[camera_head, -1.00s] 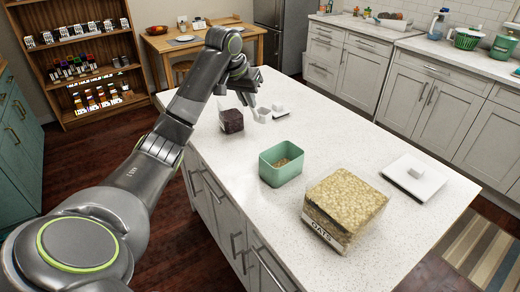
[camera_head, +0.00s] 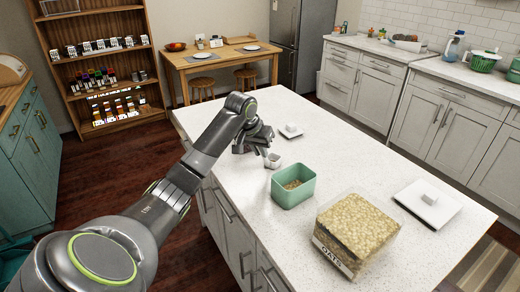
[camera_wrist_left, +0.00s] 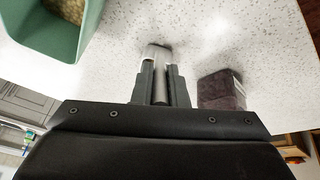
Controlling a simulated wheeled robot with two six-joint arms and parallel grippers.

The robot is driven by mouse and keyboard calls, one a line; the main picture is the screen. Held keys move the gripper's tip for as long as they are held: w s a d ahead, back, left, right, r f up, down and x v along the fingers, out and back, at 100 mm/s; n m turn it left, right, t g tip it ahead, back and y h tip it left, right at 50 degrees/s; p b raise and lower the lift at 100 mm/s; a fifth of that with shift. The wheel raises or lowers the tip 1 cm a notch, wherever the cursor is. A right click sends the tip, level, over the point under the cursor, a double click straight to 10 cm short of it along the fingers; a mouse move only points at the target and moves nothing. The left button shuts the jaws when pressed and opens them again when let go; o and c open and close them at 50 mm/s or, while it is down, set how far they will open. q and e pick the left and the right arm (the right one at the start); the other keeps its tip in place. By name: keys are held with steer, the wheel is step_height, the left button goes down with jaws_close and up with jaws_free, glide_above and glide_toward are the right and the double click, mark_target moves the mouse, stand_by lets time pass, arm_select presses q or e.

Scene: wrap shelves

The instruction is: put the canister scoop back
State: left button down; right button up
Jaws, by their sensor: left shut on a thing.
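My left gripper (camera_head: 264,148) is shut on the small white scoop (camera_head: 272,160) and holds it above the counter, behind the green bin. In the left wrist view the scoop (camera_wrist_left: 157,53) shows beyond the fingertips (camera_wrist_left: 160,72). The clear oats canister (camera_head: 355,235), labelled OATS, stands uncovered and full at the front of the counter. Its apparent white lid (camera_head: 428,203) lies to its right. The green bin (camera_head: 293,187) has some oats in it. My right gripper is not in view.
A dark-filled canister (camera_wrist_left: 221,90) stands beside the gripper in the left wrist view; my arm hides it in the head view. A small white lid (camera_head: 290,130) lies behind the scoop. The right side of the counter (camera_head: 350,150) is mostly clear.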

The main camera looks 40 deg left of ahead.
arm_select(q)
steer(key=c, duration=1.4)
jaws_free()
steer(key=shift+f, duration=0.1)
steer(key=shift+c, duration=0.2)
steer(key=shift+r, duration=0.35)
steer(key=b+v, duration=0.1)
steer(key=v, duration=1)
steer(key=shift+s+r, duration=0.2)
steer(key=shift+r, duration=0.1)
steer(key=shift+f, duration=0.1)
